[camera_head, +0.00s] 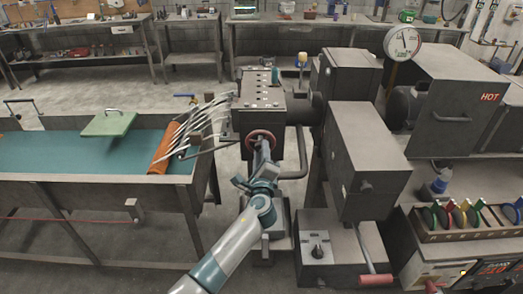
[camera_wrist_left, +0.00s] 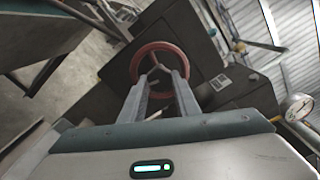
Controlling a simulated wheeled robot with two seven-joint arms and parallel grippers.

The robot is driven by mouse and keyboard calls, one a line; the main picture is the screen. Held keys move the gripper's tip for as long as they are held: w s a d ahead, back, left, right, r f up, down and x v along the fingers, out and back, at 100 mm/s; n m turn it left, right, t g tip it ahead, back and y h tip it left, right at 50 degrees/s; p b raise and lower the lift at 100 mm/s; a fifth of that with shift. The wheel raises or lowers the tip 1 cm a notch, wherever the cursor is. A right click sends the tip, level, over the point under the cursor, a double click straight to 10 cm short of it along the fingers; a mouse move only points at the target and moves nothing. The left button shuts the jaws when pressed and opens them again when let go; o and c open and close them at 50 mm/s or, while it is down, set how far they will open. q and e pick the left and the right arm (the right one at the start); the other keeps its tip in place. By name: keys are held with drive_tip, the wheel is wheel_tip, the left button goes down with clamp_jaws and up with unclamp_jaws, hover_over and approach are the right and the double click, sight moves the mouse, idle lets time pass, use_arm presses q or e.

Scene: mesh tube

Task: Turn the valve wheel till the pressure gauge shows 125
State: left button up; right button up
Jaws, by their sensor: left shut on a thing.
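The valve wheel (camera_head: 261,134) is a red ring on the front of a dark machine block. In the left wrist view the red wheel (camera_wrist_left: 163,50) stands upright just past my fingers. My left gripper (camera_head: 262,147) reaches up to the wheel from below. In the left wrist view my left gripper (camera_wrist_left: 160,80) has its two fingers across the wheel, closed on part of it; the exact contact is hard to see. The round white pressure gauge (camera_head: 403,42) stands at the upper right, and also shows in the left wrist view (camera_wrist_left: 298,107). Its reading is too small to tell. My right gripper is not in view.
Dark machine boxes (camera_head: 365,150) stand right of the wheel. A grey box with a knob (camera_head: 318,250) sits low in front.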

use_arm(q)
drive_tip(key=shift+f+m, duration=0.1)
drive_tip(key=shift+m, duration=0.5)
drive_tip(key=o, duration=1.1)
drive_tip(key=shift+c, duration=0.2)
drive_tip(key=s+b, duration=0.4)
drive_tip(key=s, duration=1.3)
drive_tip(key=shift+s, duration=0.25)
